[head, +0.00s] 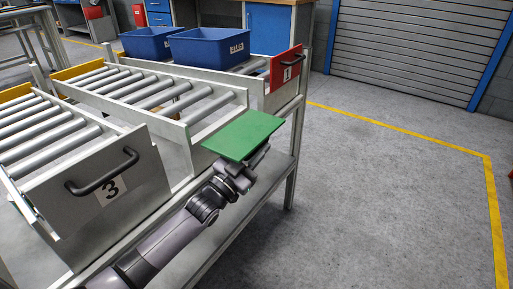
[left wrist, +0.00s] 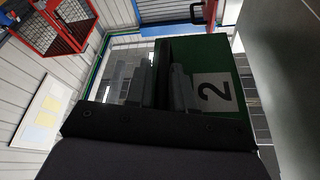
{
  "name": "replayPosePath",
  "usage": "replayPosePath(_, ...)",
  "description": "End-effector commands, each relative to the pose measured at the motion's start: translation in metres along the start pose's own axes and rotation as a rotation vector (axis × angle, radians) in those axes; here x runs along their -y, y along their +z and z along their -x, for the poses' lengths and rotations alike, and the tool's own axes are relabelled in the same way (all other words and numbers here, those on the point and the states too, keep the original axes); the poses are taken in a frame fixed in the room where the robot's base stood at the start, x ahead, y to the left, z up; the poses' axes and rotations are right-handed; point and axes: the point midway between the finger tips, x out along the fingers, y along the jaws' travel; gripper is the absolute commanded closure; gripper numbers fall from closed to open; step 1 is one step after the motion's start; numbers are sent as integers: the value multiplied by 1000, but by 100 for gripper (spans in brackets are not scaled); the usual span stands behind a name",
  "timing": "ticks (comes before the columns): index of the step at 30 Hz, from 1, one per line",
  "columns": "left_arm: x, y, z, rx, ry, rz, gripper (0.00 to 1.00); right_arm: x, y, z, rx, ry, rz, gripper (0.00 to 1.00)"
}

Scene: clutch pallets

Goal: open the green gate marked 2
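The green gate (head: 243,136) is at the front end of the middle roller lane. In the head view its green face lies almost flat, tipped outward, and the lane's end behind it is open. The left wrist view shows its green side with the white label 2 (left wrist: 214,91). My left gripper (head: 245,168) is under the gate's outer part, mostly hidden by it in the head view. In the left wrist view the fingers (left wrist: 160,85) sit on either side of a dark bar, seemingly the gate's handle. My right gripper is not in view.
The grey gate marked 3 (head: 93,190), upright with a black handle, closes the near lane. The red gate marked 1 (head: 286,70) is upright on the far lane, near blue bins (head: 208,48). The floor (head: 390,190) to the right is clear.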

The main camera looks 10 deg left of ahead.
Motion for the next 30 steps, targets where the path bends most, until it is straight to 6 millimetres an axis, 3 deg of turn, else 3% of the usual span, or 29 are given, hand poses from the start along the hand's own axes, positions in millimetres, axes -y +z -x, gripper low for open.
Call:
replayPosePath(5,1,-2,3,-5,-1,-1,77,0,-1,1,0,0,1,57)
replayPosePath(19,-1,0,63,1,1,0,77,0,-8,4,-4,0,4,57)
replayPosePath(30,-1,0,72,0,2,0,77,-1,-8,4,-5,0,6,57)
